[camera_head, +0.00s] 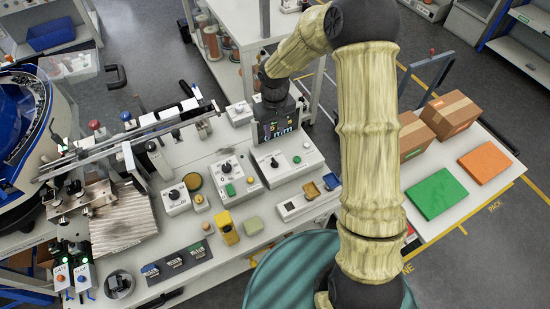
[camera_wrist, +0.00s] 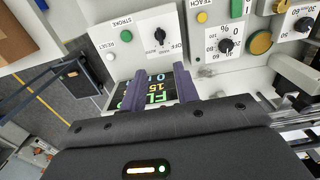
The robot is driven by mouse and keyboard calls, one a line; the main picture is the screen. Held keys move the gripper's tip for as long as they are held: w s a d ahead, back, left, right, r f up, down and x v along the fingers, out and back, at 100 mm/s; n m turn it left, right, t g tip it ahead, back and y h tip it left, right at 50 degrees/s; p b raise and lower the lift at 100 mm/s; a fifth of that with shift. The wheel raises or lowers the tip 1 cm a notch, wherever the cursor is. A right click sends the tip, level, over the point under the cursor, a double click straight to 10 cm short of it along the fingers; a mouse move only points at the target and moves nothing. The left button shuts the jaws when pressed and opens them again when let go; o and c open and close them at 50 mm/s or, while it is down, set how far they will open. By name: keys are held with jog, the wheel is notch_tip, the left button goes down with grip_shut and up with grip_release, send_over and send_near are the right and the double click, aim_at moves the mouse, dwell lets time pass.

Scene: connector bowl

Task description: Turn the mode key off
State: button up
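A white control box (camera_wrist: 140,40) stands just beyond my fingertips in the wrist view. It carries a black rotary key (camera_wrist: 160,35) with an OFF label beside it, a green button (camera_wrist: 127,34) marked STROKE and a white RESET button. In the head view this box (camera_head: 290,166) and key (camera_head: 274,162) are on the bench, near and below my wrist. My gripper (camera_wrist: 159,70) is open and empty. Its two purple fingers stand apart over a dark display with coloured text (camera_wrist: 158,88), short of the key. The key's exact pointing direction is too small to tell.
Another control box (camera_head: 232,178) with a knob and coloured buttons stands left of the key box. A small knob box (camera_head: 175,199), yellow object (camera_head: 227,228) and metal rails (camera_head: 130,132) lie farther left. Cartons (camera_head: 449,114) and a green panel (camera_head: 436,192) are at right.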

aim_at(275, 163)
notch_tip(275, 163, down, 17)
jog(key=p, duration=0.4)
jog(key=shift+r, duration=0.1)
grip_shut()
